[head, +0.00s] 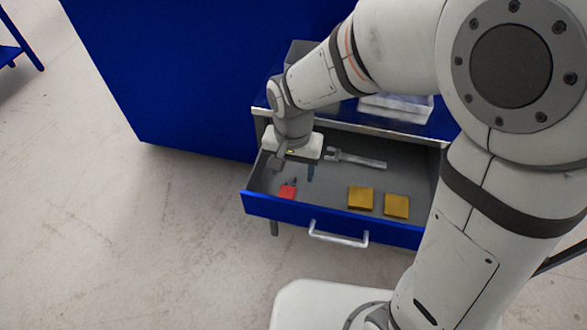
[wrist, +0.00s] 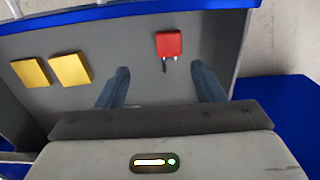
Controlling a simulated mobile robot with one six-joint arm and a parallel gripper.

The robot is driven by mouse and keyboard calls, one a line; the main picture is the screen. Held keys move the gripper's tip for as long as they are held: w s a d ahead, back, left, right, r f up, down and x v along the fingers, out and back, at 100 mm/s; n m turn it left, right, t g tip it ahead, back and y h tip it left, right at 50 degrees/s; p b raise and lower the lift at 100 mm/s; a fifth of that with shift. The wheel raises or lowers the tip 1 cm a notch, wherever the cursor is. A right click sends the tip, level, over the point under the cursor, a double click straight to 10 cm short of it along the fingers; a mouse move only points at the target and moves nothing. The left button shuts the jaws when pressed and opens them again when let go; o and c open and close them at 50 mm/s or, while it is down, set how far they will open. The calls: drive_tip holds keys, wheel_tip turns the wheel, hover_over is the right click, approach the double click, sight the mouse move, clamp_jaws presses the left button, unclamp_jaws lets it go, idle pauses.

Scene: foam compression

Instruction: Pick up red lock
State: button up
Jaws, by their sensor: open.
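The red lock (head: 287,191) lies in the open drawer, near its front left corner in the head view. In the wrist view the lock (wrist: 169,43) is a small red block with metal prongs, one longer than the other, pointing toward my gripper. My gripper (wrist: 162,75) is open and empty, its two blue-grey fingers spread on either side of the lock's line, a little short of it. In the head view my gripper (head: 299,178) hangs over the left part of the drawer, just behind the lock.
Two yellow foam blocks (head: 360,197) (head: 396,206) lie to the right in the drawer. A grey wrench-like tool (head: 357,159) lies toward the back. The drawer's blue front (head: 290,211) carries a metal handle (head: 338,236). A clear tray (head: 397,108) sits on the cabinet behind.

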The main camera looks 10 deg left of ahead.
sight(287, 191)
drive_tip(key=f, duration=0.3)
drive_tip(key=a+f, duration=0.1)
drive_tip(key=f, duration=0.2)
drive_tip(key=f+b, duration=0.1)
drive_tip(key=f, duration=0.2)
drive_tip(key=shift+w+a, duration=0.25)
drive_tip(key=shift+c, duration=0.2)
drive_tip(key=c, duration=1.1)
